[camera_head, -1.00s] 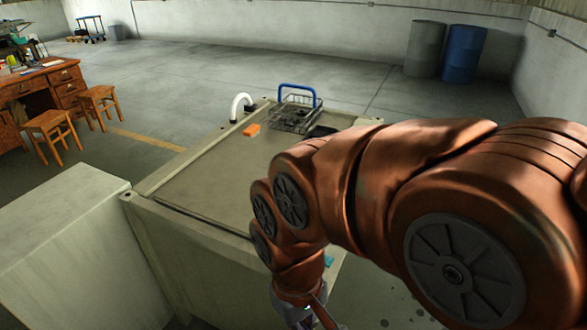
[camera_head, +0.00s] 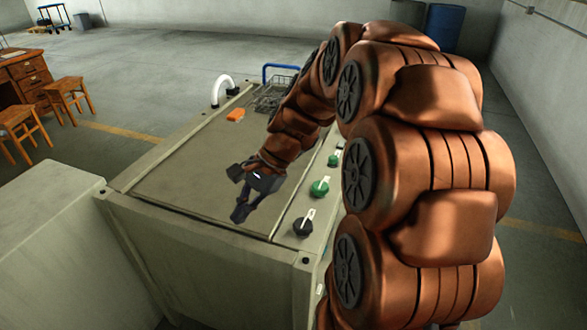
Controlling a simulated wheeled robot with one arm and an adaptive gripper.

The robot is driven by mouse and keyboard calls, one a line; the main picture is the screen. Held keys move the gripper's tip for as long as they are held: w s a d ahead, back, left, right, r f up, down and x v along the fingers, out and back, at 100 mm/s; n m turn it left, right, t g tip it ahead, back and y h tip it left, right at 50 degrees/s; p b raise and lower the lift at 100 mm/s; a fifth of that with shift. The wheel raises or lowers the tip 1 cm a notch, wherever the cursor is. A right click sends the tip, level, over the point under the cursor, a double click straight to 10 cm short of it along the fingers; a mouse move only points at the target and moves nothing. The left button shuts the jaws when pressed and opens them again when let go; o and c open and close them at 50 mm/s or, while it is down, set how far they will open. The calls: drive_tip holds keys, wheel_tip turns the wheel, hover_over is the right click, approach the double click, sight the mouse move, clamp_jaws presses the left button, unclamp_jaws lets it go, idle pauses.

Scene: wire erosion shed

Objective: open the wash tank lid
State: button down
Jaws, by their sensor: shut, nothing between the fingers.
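The wash tank (camera_head: 190,255) is a beige cabinet in front of me. Its flat grey-beige lid (camera_head: 175,175) appears closed, lying level in the top frame. A white curved handle or spout (camera_head: 222,88) stands at the far left end of the top. My gripper (camera_head: 241,213) is shut and empty, pointing down over the near right part of the lid. I cannot tell whether its tips touch the lid. My arm hides part of the far right of the top.
Green knobs (camera_head: 319,188) and a black knob (camera_head: 303,227) line the right edge. A pale cabinet (camera_head: 50,235) adjoins at left.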

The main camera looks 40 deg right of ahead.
sight(294, 171)
drive_tip(key=w+d+m+t, duration=0.1)
drive_tip(key=w+d+m, duration=0.1)
drive_tip(key=d, duration=0.2)
drive_tip(key=w+d+f+m+t+b, duration=0.1)
drive_tip(key=w+d+m, duration=0.2)
drive_tip(key=d, duration=0.2)
drive_tip(key=w+d+f+m+t+b, duration=0.1)
drive_tip(key=w+d+m+t, duration=0.1)
drive_tip(key=d, duration=0.3)
drive_tip(key=shift+w+d+m+y, duration=0.15)
drive_tip(key=shift+d+m+y, duration=0.05)
drive_tip(key=shift+m+y, duration=0.25)
drive_tip(key=d+m+t, duration=0.1)
drive_tip(key=d+m, duration=0.1)
drive_tip(key=d, duration=0.3)
drive_tip(key=d+f+m+t+h+b, duration=0.1)
drive_tip(key=d+m+t, duration=0.1)
drive_tip(key=d, duration=0.3)
drive_tip(key=d+f+m+t, duration=0.1)
drive_tip(key=d+m, duration=0.2)
drive_tip(key=d, duration=0.3)
drive_tip(key=shift+w+h+b, duration=0.2)
drive_tip(key=shift+h+b, duration=0.05)
drive_tip(key=shift+b, duration=0.15)
drive_tip(key=shift+w+d, duration=0.1)
drive_tip(key=shift+w, duration=0.05)
drive_tip(key=p+x, duration=0.1)
drive_tip(key=x, duration=0.8)
drive_tip(key=shift+w, duration=0.3)
drive_tip(key=shift+r, duration=0.1)
